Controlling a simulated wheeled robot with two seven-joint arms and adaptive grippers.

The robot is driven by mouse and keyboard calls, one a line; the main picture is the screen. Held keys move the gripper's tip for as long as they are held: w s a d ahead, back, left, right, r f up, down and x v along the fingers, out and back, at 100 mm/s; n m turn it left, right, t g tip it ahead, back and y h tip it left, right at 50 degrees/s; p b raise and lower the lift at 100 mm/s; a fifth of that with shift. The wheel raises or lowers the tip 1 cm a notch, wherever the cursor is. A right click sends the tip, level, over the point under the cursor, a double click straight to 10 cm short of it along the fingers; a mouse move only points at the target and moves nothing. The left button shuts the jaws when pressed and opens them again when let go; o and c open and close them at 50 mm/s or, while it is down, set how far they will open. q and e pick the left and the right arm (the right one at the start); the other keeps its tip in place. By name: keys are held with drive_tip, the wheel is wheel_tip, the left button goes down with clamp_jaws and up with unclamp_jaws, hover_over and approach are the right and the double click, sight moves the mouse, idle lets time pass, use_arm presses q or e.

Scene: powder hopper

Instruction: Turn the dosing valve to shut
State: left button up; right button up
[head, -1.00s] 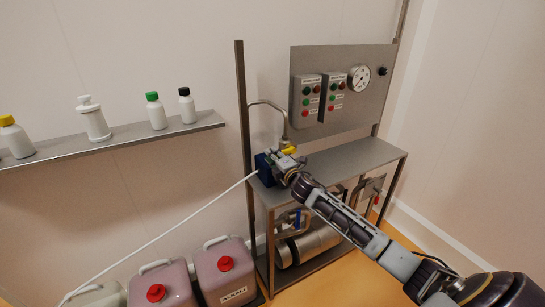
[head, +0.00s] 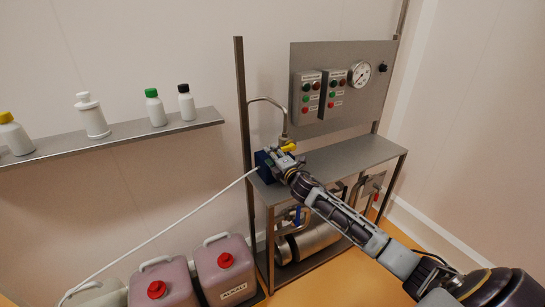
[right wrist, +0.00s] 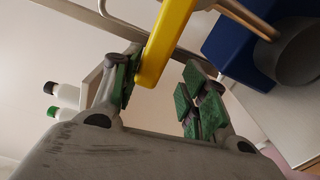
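The dosing valve's yellow handle (head: 289,147) is at the foot of the bent metal pipe (head: 284,118), above the left end of the steel bench. In the right wrist view the yellow handle (right wrist: 166,38) comes down from the top, its lower end close against the left finger's green pad. I cannot tell whether they touch. My right gripper (right wrist: 158,92) is open, with a clear gap between the handle and the right finger. In the head view my right gripper (head: 283,160) is just below the handle and partly hides the valve area. My left gripper is out of view.
A blue box (head: 264,167) with a white hose stands beside the gripper; it also shows in the right wrist view (right wrist: 228,48). A panel (head: 345,62) with buttons and a gauge rises behind. Jugs (head: 224,282) stand lower left. The bench top (head: 350,158) is clear to the right.

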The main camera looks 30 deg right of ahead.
drive_tip(key=shift+s, duration=0.15)
drive_tip(key=s, duration=1.1)
drive_tip(key=shift+s, duration=0.35)
idle(0.6)
drive_tip(key=shift+a, duration=0.1)
idle(0.6)
